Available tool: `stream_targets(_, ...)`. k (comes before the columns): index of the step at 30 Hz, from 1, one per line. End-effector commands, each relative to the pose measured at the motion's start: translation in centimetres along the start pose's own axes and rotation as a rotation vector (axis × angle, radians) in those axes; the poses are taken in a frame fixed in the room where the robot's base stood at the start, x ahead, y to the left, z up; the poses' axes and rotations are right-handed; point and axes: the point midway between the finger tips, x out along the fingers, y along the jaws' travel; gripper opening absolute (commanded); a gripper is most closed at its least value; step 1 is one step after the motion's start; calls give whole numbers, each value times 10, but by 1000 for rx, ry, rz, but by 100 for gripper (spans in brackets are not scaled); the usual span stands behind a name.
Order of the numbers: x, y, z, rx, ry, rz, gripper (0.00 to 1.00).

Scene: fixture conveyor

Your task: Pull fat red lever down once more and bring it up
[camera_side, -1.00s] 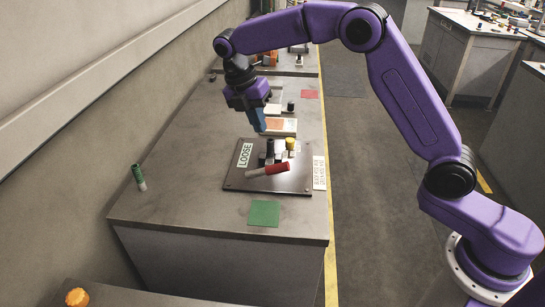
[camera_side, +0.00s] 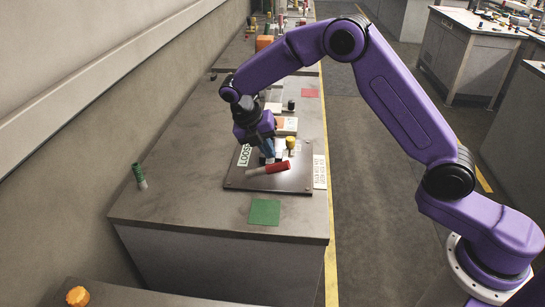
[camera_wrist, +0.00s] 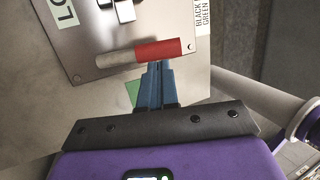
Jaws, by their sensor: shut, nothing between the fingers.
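The fat red lever (camera_side: 277,168) is a thick red grip on a pale shaft, lying nearly flat across the dark fixture plate (camera_side: 240,181) in the side view. In the wrist view the red lever (camera_wrist: 158,50) lies just beyond my fingertips. My gripper (camera_side: 268,151) is over the plate, right behind the lever in the side view. In the wrist view my gripper (camera_wrist: 158,68) has its blue fingers together and empty, with the tips close to the red grip. I cannot tell whether they touch it.
A yellow-capped knob (camera_side: 290,143) stands beside my fingers on the plate. A sign reading LOOSE (camera_side: 244,156) is at the plate's left. A green square (camera_side: 264,212) lies in front, and a green-topped handle (camera_side: 138,173) stands at left. The bench front is mostly clear.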

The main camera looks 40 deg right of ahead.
Motion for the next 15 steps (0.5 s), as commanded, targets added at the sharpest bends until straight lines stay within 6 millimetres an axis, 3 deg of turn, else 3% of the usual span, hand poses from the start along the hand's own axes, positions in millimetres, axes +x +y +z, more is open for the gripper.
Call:
stream_targets(6,27,0,0,-2,0,-2,0)
stream_targets(15,35,0,0,0,-1,1,0)
